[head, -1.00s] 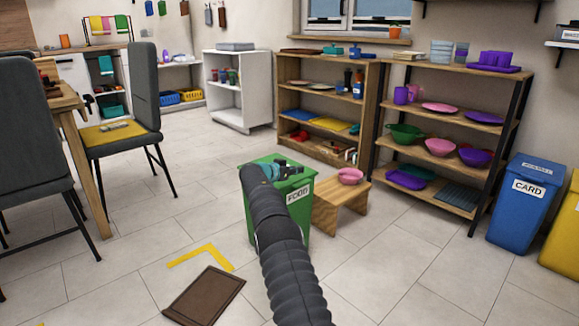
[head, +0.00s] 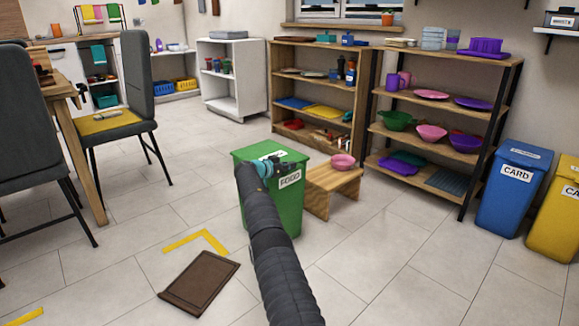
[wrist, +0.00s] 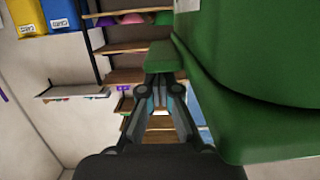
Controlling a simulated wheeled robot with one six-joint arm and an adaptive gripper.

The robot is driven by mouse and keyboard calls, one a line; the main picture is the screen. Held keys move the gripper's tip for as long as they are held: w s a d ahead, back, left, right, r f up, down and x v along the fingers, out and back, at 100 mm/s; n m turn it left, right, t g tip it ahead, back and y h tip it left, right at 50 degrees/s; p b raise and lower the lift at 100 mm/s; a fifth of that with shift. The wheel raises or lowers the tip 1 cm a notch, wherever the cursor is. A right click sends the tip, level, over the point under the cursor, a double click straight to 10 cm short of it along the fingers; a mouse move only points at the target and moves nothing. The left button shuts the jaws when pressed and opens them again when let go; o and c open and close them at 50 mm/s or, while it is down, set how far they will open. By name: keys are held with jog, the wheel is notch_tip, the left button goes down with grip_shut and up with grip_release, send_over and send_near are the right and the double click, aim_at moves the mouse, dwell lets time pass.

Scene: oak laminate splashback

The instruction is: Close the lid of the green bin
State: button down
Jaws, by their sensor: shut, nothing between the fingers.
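The green bin (head: 283,208), labelled FOOD, stands on the floor in the middle of the head view. Its lid (head: 291,156) looks flat and down on the rim, with a white label on top partly hidden by my gripper. My gripper (head: 268,167) is at the bin's top edge, on the side facing me, shut and empty. In the wrist view my fingers (wrist: 161,88) are together, with the green bin (wrist: 270,125) filling the right side very close by. I cannot tell whether the fingers touch the lid.
A low wooden stool (head: 333,184) with a pink bowl (head: 342,161) stands right beside the bin. A brown board (head: 200,283) and yellow floor marks lie in front. Shelves (head: 440,100) stand behind. A blue CARD bin (head: 512,190) and a yellow bin are at the right.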

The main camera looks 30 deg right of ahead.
jog(key=shift+a+f, duration=0.1)
jog(key=shift+f, duration=0.5)
notch_tip(320, 180, up, 5)
jog(key=p, duration=0.2)
jog(key=shift+r+p, duration=0.1)
jog(key=shift+p, duration=0.3)
jog(key=shift+s+a+b, duration=0.1)
jog(key=shift+b, duration=0.4)
jog(key=b+v, duration=0.2)
jog(key=v, duration=0.7)
jog(key=shift+a, duration=0.25)
jog(key=shift+s, duration=0.1)
